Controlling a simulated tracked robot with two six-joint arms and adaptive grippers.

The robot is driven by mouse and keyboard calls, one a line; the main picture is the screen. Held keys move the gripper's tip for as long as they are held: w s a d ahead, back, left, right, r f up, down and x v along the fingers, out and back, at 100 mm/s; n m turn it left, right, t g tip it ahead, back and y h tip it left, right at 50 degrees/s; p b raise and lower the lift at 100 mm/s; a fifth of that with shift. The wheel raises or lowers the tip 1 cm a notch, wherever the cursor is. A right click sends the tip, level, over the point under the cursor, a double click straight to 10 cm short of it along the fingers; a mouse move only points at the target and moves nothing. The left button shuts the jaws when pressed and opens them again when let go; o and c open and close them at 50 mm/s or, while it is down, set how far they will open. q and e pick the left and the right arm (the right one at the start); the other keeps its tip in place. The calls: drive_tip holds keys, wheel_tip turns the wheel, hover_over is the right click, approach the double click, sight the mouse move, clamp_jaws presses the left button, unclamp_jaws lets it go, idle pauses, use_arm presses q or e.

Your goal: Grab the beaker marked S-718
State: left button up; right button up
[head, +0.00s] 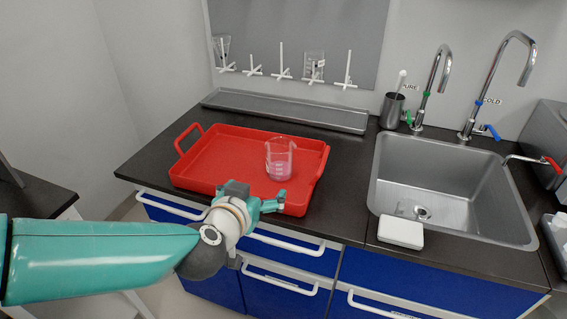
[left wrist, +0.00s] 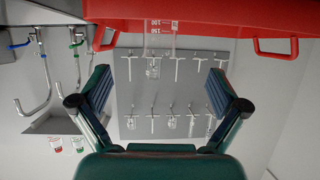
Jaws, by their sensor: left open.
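A clear glass beaker (head: 280,158) with a little pinkish-purple liquid stands upright in the red tray (head: 215,150), near its right front part. Its marking S-718 cannot be read. In the left wrist view, which looks upside down, the beaker (left wrist: 160,27) shows at the top with scale marks 100 and 150, before the red tray (left wrist: 220,12). My left gripper (head: 262,198) is at the tray's front edge, in front of and slightly left of the beaker, apart from it. Its two fingers (left wrist: 158,92) are spread and empty. My right gripper is not in view.
A long grey metal tray (head: 285,110) lies behind the red tray. A drying rack (head: 300,35) with pegs and glassware hangs on the wall. A sink (head: 440,185) with taps is at the right, with a white box (head: 401,231) at its front left. A metal cup (head: 392,110) stands behind.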

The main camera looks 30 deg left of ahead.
use_arm(q)
drive_tip(key=p, duration=0.6)
approach(276, 166)
drive_tip(key=shift+w+a+f, duration=0.1)
drive_tip(key=shift+a+f, duration=0.15)
drive_tip(key=shift+a, duration=0.05)
drive_tip(key=x, duration=0.5)
drive_tip(key=shift+w+a+f, duration=0.1)
drive_tip(key=shift+w+f, duration=0.2)
drive_tip(key=shift+w+r+p+x, duration=0.1)
drive_tip(key=shift+p+x, duration=0.05)
drive_tip(key=shift+x, duration=0.75)
drive_tip(key=shift+w+r+p+x, duration=0.1)
drive_tip(key=shift+r+p+x, duration=0.1)
drive_tip(key=shift+x, duration=0.7)
drive_tip(key=shift+r+p+x, duration=0.1)
drive_tip(key=shift+p+x, duration=0.05)
drive_tip(key=shift+x, duration=0.8)
drive_tip(key=shift+c, duration=0.2)
drive_tip(key=c, duration=1.3)
